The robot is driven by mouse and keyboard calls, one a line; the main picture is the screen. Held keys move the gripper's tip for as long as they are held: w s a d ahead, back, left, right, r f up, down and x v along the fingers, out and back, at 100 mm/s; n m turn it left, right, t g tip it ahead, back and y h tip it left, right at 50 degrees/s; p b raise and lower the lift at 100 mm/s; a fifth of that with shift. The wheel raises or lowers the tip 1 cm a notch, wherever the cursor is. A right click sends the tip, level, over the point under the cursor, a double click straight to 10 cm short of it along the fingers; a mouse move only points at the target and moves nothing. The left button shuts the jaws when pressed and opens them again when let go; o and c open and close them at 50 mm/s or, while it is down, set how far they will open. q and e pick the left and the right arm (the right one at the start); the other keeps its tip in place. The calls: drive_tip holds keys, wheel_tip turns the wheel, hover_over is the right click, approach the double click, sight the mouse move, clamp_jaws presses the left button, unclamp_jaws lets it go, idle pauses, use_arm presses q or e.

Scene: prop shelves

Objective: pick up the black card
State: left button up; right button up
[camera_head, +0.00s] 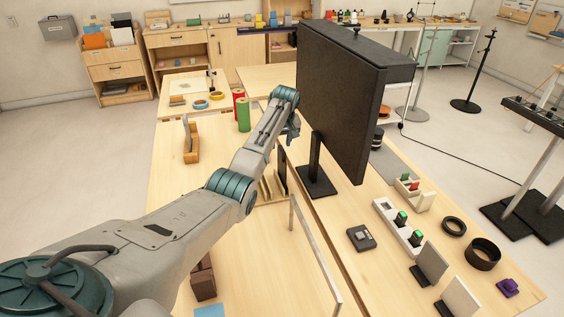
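A thin black card (282,168) stands upright at a small wooden rack (265,190) on the table, just left of the monitor's foot. My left arm reaches across the table from the lower left and hides part of the rack. My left gripper (292,131) is above and slightly behind the card, close to the black monitor. It looks apart from the card. It is small and dark here, so whether its fingers are open or shut does not show. My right gripper is out of view.
A large black monitor-like panel (338,95) on a stand rises right of the gripper. A raised pale strip (316,252) runs along the table. Red and green cylinders (243,115) stand behind the arm. White holders, black rings and small devices crowd the right side. The front left table is fairly clear.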

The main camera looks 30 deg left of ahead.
sight(282, 149)
use_arm(q)
drive_tip(key=x, duration=0.1)
drive_tip(key=p+x, duration=0.1)
drive_tip(key=x, duration=0.1)
drive_tip(key=p+x, duration=0.1)
drive_tip(key=x, duration=0.1)
drive_tip(key=shift+w+d+f, duration=0.1)
drive_tip(key=shift+w+d, duration=0.2)
drive_tip(key=shift+a+f, duration=0.15)
drive_tip(key=shift+f, duration=0.4)
drive_tip(key=shift+w+f, duration=0.2)
drive_tip(key=shift+f, duration=0.25)
drive_tip(key=shift+s+r, duration=0.1)
drive_tip(key=shift+r, duration=0.05)
clamp_jaws()
